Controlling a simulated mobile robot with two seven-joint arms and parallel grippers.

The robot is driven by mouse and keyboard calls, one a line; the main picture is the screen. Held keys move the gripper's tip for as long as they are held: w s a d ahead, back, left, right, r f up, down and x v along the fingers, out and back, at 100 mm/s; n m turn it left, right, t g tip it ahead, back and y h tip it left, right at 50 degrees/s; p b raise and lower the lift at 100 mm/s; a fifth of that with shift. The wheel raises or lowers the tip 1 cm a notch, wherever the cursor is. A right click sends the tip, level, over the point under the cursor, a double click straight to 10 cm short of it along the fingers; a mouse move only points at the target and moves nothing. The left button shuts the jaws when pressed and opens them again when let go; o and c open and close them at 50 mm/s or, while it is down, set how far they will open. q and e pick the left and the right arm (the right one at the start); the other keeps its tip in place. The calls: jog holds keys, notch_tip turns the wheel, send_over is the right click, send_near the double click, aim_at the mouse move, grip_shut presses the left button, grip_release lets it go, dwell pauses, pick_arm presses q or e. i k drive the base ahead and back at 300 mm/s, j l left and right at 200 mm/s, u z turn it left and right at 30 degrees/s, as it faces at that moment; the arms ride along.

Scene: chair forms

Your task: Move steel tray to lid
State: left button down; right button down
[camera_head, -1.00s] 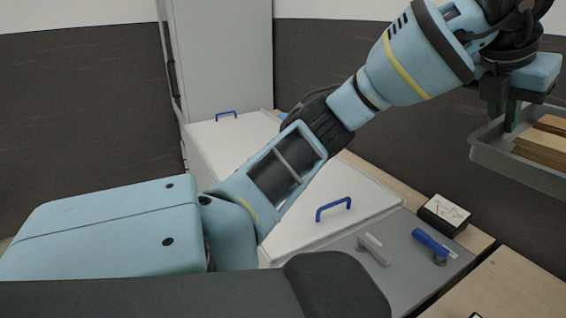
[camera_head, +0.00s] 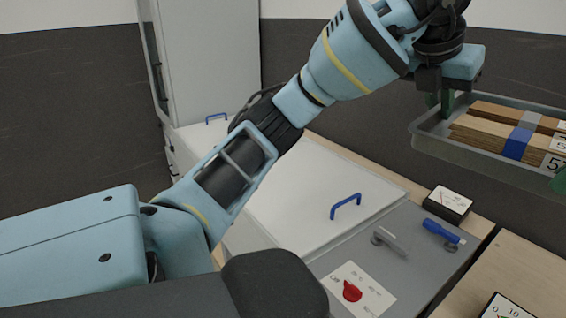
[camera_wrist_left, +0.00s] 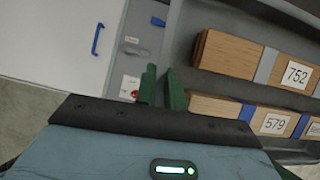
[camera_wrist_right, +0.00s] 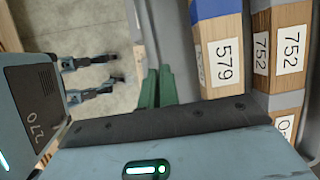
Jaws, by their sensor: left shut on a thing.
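The steel tray (camera_head: 466,155) is a grey, shallow tray carrying bundles of wooden boards, held in the air at the right of the head view. The white lid (camera_head: 310,190) with a blue handle (camera_head: 346,205) lies flat, lower left of the tray.
A grey panel beside the lid carries a grey lever (camera_head: 388,241), a blue-handled lever (camera_head: 440,231) and a red knob (camera_head: 352,291). A black gauge box (camera_head: 448,204) stands behind. A tall grey cabinet (camera_head: 208,60) rises at the back left.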

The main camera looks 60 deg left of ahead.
aim_at(296, 176)
jog(key=k+j+u, duration=0.1)
jog(key=j, duration=0.15)
jog(key=k+j+u, duration=0.1)
jog(key=j, duration=0.2)
jog(key=k+j, duration=0.1)
jog(key=j, duration=0.15)
jog(key=j+u, duration=0.3)
jog(key=j, duration=0.6)
jog(key=i+j+u, duration=0.15)
jog(key=j, duration=0.25)
jog(key=i+j, duration=0.2)
jog(key=i, duration=0.15)
jog(key=i+j+u, duration=0.15)
jog(key=i+j, duration=0.1)
jog(key=i, duration=0.1)
